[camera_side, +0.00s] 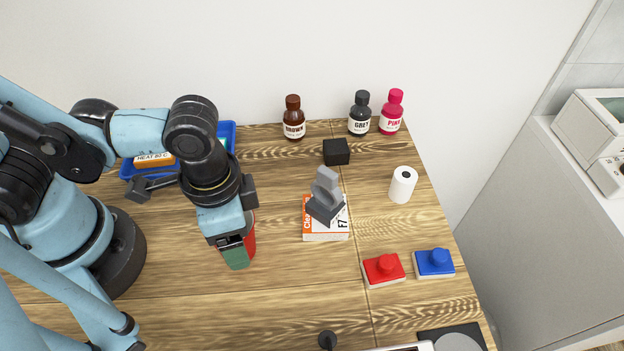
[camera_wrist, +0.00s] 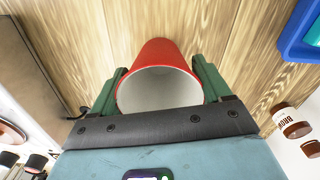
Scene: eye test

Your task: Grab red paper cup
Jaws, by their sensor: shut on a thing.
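The red paper cup (camera_wrist: 162,52) has a white inside and sits between the two green fingers of my gripper (camera_wrist: 158,88) in the wrist view. Its open mouth faces the camera, and a finger touches it on each side. In the side view my gripper (camera_side: 236,256) points down over the front left part of the table. There the red cup (camera_side: 250,240) shows only as a strip beside the finger; the rest is hidden. I cannot tell whether the cup's base touches the table.
Right of my gripper, a grey object (camera_side: 325,197) stands on an orange and white box (camera_side: 326,236). A red button (camera_side: 384,269), a blue button (camera_side: 434,262) and a white roll (camera_side: 402,185) are further right. Bottles (camera_side: 293,118) and a black cube (camera_side: 336,152) stand behind. A blue tray (camera_side: 231,135) is at back left.

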